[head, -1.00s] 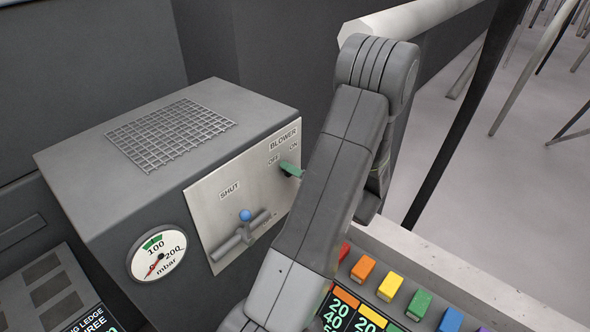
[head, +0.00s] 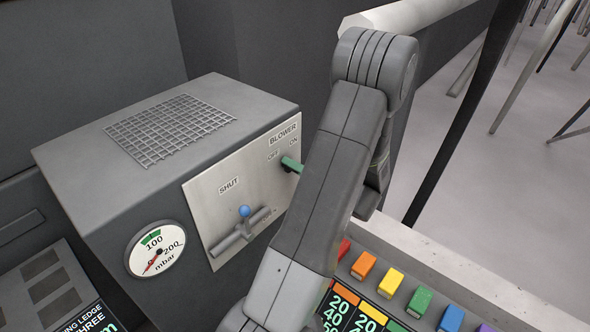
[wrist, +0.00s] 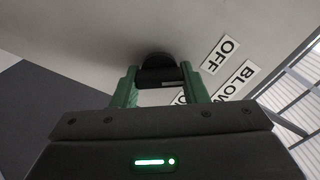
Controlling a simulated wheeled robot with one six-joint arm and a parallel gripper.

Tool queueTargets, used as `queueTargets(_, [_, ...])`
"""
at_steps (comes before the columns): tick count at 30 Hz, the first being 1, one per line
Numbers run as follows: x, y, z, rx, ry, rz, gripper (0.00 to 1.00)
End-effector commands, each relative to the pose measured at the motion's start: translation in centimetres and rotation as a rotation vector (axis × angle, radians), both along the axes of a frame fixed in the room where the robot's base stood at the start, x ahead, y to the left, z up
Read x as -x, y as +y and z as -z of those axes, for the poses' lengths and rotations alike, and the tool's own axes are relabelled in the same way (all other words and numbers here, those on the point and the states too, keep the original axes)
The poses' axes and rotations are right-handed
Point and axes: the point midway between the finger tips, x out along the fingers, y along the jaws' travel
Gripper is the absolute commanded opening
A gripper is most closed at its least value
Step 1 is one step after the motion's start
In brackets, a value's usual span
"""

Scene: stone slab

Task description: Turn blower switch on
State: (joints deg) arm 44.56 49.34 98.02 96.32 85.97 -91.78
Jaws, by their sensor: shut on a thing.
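The blower switch shows in the wrist view as a black knob (wrist: 160,77) on the pale panel (head: 228,210). My gripper (wrist: 161,80) has its two green fingers on either side of the knob, shut on it. The OFF label (wrist: 219,55) lies to the right of the knob; another label is partly hidden by the right finger. In the head view, a green fingertip (head: 291,164) shows at the panel just below the OFF and ON labels, and my arm hides the rest of the gripper. I cannot tell which way the switch points.
Several coloured blocks (head: 391,283) line a ledge at lower right.

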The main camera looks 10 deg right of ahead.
Motion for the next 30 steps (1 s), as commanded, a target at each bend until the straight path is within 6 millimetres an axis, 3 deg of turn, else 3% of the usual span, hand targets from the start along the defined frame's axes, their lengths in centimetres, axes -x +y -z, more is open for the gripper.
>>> queueTargets(30, [0.00,-0.02,0.54,-0.729,0.571,-0.001,0.17])
